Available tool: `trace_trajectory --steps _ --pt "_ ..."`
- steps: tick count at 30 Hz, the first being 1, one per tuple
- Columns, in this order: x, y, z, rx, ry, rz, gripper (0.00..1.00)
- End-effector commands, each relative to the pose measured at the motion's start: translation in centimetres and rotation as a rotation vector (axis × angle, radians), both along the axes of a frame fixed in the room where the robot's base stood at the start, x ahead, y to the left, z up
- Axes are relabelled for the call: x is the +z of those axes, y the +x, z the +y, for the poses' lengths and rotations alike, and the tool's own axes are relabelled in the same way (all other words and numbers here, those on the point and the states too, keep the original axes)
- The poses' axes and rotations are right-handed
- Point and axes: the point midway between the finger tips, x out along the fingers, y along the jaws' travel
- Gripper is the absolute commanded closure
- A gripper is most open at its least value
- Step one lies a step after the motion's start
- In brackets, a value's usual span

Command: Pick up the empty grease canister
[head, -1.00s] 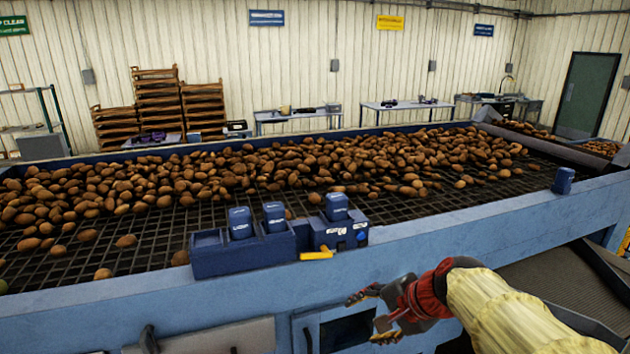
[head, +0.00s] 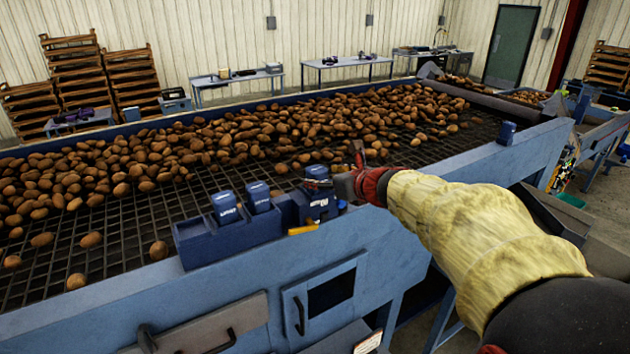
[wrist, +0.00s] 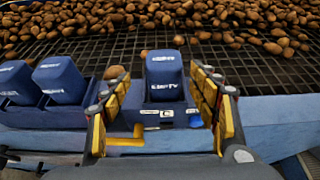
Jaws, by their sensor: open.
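A blue canister (wrist: 165,75) stands upright on a small blue box (wrist: 155,115) in the wrist view. Its pale label looks like "EMPTY" but is blurred. In the head view this canister (head: 317,173) is partly hidden by my gripper (head: 345,178). In the wrist view my gripper (wrist: 161,82) is open, with its yellow-padded fingers to the left and right of the canister. I see a gap on the left; on the right I cannot tell if a finger touches. Two similar blue canisters (head: 225,207) (head: 258,196) stand in the rack to the left.
The blue rack (head: 205,245) sits on the grader's near rim. A yellow handle-like piece (head: 302,230) is at the box's front. Potatoes (head: 230,145) cover the mesh behind.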

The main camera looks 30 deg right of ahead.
Motion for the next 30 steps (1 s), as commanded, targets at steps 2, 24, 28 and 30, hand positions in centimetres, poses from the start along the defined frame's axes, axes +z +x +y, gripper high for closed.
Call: trace_trajectory --steps 2,24,28,30 --pt "-0.1 0.8 -0.1 0.001 0.001 0.0 0.4" --pt "-1.7 4.9 -0.3 0.001 -0.003 0.0 0.47" --pt "-1.7 4.9 -0.3 0.001 -0.003 -0.001 0.54" --pt "-1.7 4.9 -0.3 0.001 -0.003 -0.001 0.58"
